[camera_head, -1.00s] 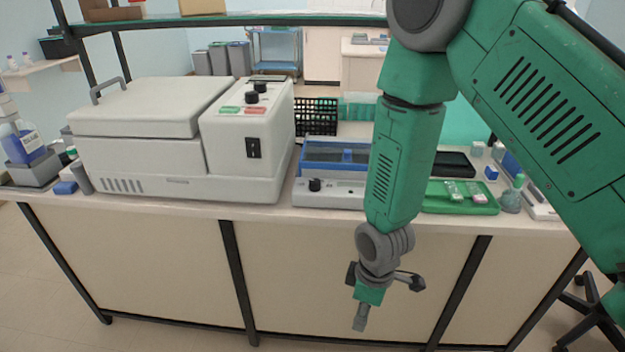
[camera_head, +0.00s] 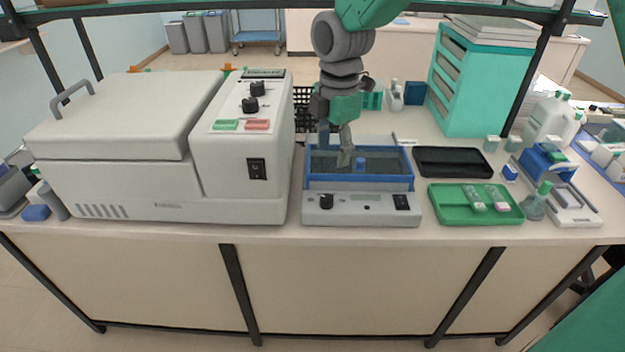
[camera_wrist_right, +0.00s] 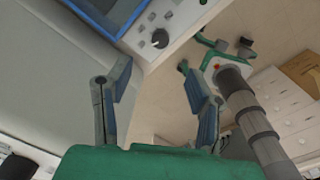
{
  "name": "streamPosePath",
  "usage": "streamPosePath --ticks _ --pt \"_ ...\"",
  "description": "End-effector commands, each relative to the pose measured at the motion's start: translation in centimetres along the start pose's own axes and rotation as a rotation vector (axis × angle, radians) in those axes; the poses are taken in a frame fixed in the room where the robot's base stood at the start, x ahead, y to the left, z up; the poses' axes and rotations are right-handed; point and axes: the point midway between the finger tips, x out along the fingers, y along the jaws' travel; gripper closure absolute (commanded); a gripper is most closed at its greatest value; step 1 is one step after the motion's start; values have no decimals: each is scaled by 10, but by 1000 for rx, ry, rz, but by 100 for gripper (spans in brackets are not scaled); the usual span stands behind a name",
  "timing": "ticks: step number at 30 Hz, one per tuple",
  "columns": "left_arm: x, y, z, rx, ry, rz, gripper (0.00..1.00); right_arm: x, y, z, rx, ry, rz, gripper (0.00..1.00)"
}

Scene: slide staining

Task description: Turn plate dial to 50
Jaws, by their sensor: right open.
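The low grey plate unit (camera_head: 362,212) stands on the bench with a black dial (camera_head: 326,202) at the left of its front panel. A blue-rimmed tray (camera_head: 409,170) sits on top of it. The dial also shows in the right wrist view (camera_wrist_right: 160,38), ahead of the fingers and apart from them. Its number marks are too small to read. My right gripper (camera_head: 336,150) is open and empty, pointing down above the left part of the tray, behind the dial. Its two spread fingers also show in the right wrist view (camera_wrist_right: 158,92).
A large white machine (camera_head: 120,165) with its own knobs stands close on the left. A green tray (camera_head: 447,213) with small items and a black tray (camera_head: 440,176) lie to the right. A shelf bar (camera_head: 250,16) crosses above. The space before the dial is clear.

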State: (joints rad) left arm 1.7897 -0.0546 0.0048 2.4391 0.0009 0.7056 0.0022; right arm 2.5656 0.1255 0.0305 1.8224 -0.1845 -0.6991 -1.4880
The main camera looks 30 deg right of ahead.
Motion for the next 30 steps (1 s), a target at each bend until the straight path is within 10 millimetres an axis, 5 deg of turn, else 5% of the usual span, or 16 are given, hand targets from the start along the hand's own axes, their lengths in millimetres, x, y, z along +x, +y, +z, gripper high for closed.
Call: streamPosePath --ticks 7,21,30 --pt "0 0 2 0 -4 0 48 16 -2 -3 -4 -4 -2 53" --pt "1 0 1 0 -3 0 48 113 0 1 -3 0 -4 53" --pt "1 0 1 0 -3 0 48 136 1 -1 -3 -2 0 53"
